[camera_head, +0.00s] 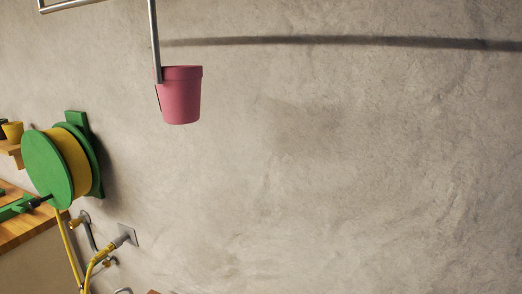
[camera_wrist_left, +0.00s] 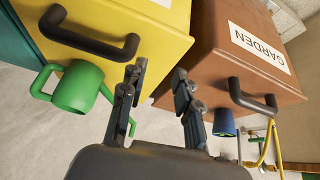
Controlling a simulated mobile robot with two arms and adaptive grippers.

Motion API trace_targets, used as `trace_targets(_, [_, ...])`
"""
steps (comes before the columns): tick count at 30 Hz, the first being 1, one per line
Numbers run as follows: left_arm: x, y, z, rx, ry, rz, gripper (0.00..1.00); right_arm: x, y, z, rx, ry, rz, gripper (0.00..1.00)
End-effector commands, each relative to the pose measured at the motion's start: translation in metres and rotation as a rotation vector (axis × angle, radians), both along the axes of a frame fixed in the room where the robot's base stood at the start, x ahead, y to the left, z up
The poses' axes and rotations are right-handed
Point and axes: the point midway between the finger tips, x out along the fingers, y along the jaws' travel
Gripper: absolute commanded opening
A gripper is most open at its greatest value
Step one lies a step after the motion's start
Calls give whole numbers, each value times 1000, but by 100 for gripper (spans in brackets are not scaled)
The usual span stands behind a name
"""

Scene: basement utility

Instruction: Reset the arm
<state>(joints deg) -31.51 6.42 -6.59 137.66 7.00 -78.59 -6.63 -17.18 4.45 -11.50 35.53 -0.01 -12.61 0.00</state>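My left gripper (camera_wrist_left: 158,85) shows in the left wrist view with its two dark fingers spread apart. The gap between them is empty, with a grey surface and the edges of two boxes behind it. Neither arm shows in the head view, and my right gripper is in no view.
In the left wrist view, a yellow box (camera_wrist_left: 120,20) and a brown box labelled GARDEN (camera_wrist_left: 215,60), both with black handles, lie beyond the fingers. The head view shows a pink pot (camera_head: 180,97), a hose reel (camera_head: 48,168) and bare wall.

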Motion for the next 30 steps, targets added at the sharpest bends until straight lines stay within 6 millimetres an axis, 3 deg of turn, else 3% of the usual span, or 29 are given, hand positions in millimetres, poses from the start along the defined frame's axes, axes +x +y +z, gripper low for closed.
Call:
trace_targets(6, [-41,31,6,104,150,129,32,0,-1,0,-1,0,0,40])
trace_targets(14, [-28,28,-57,106,180,124,32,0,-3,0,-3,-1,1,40])
trace_targets(20, [-25,26,-119,108,206,117,32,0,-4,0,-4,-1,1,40])
trace_targets(26, [-39,27,-211,114,245,109,32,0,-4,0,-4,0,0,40])
trace_targets(30, [-63,31,-274,119,273,102,32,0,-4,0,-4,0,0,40])
